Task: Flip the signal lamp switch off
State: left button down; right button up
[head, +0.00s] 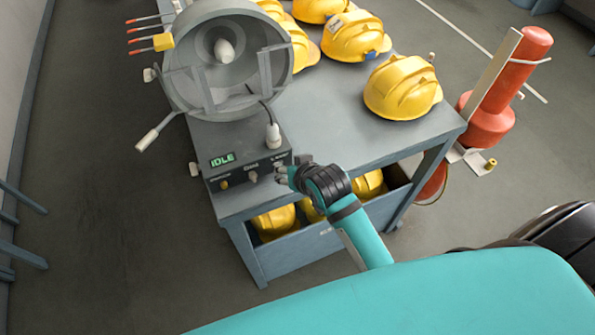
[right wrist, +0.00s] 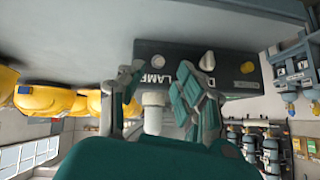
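The signal lamp (head: 226,55) is a large grey round housing on the table. Its dark control box (head: 245,160) has a green display (head: 222,159) reading IDLE and small controls on the front, including a silver one (head: 252,177). The right wrist view shows the box (right wrist: 225,70) with lettering LAMP, a round pale control (right wrist: 160,58) and another knob (right wrist: 208,60). My right gripper (head: 287,175) is at the box's right front corner. In the wrist view its fingers (right wrist: 157,92) are apart, with a white cylinder (right wrist: 153,115) visible between them. Contact is unclear. My left gripper is out of view.
Several yellow helmets (head: 402,87) stand on the grey table (head: 330,140), with more on the shelf below. A red-orange cylinder (head: 498,90) stands at the table's right side. A handle (head: 158,132) sticks out left of the lamp.

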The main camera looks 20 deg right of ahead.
jog(key=v, duration=0.8)
jog(key=s+d+f+n+g+b, duration=0.15)
jog(key=s+f+b, duration=0.25)
jog(key=f, duration=1.6)
jog(key=s+f+n+g+b, duration=0.1)
jog(key=s+f+g+b, duration=0.3)
jog(key=f, duration=1.7)
jog(key=s+d+f+g+b, duration=0.1)
jog(key=s+d+f+b, duration=0.2)
jog(key=s+f, duration=0.8)
jog(key=s+d+f+n+g+h+b, duration=0.1)
jog(key=s+d+f+b, duration=0.2)
jog(key=s+f, duration=0.8)
jog(key=s, duration=0.4)
jog(key=shift+s+b, duration=0.3)
jog(key=shift+s, duration=0.05)
jog(key=shift+f+g, duration=0.1)
jog(key=shift+g, duration=0.15)
